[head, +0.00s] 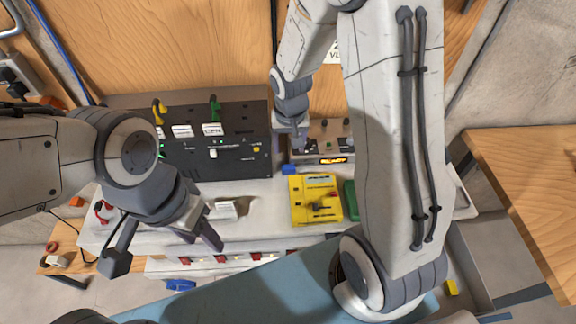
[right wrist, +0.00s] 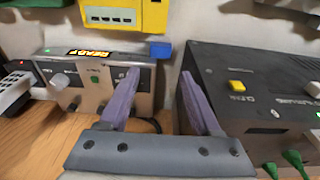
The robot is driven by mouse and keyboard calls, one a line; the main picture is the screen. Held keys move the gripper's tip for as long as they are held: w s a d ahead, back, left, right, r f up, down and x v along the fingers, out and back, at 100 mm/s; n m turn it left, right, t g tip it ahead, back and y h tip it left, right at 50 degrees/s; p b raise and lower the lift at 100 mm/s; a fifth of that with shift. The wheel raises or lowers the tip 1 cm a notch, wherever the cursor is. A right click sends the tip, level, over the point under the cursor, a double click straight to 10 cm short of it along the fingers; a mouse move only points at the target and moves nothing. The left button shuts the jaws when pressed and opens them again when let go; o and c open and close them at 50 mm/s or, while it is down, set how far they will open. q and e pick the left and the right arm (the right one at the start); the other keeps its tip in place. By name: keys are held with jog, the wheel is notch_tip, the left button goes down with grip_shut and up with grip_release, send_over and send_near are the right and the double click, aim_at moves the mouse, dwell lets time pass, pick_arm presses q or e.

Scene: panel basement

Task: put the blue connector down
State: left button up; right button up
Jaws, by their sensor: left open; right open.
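The small blue connector (head: 288,169) rests on the pale bench top, by the front left corner of the grey box with the lit display (head: 320,158) and behind the yellow device (head: 315,199). In the right wrist view the blue connector (right wrist: 161,51) shows just beyond my fingertips, apart from them. My right gripper (right wrist: 160,75) is open and empty, between the grey box and the black panel box (right wrist: 250,90). In the head view my right gripper (head: 292,138) is partly hidden by its arm. My left gripper (head: 165,252) is open and empty over the bench's front edge.
The black panel box (head: 215,140) with yellow and green plugs stands at the back left. A green object (head: 350,200) lies right of the yellow device. A white piece (head: 227,208) lies near my left gripper. A wooden table (head: 530,190) stands at the right.

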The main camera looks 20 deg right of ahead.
aim_at(289, 167)
jog(key=f, duration=0.6)
jog(key=w+f, duration=0.1)
jog(key=f, duration=0.2)
jog(key=shift+d+f, duration=0.15)
jog(key=shift+f, duration=0.1)
grip_shut()
jog(key=shift+r, duration=0.1)
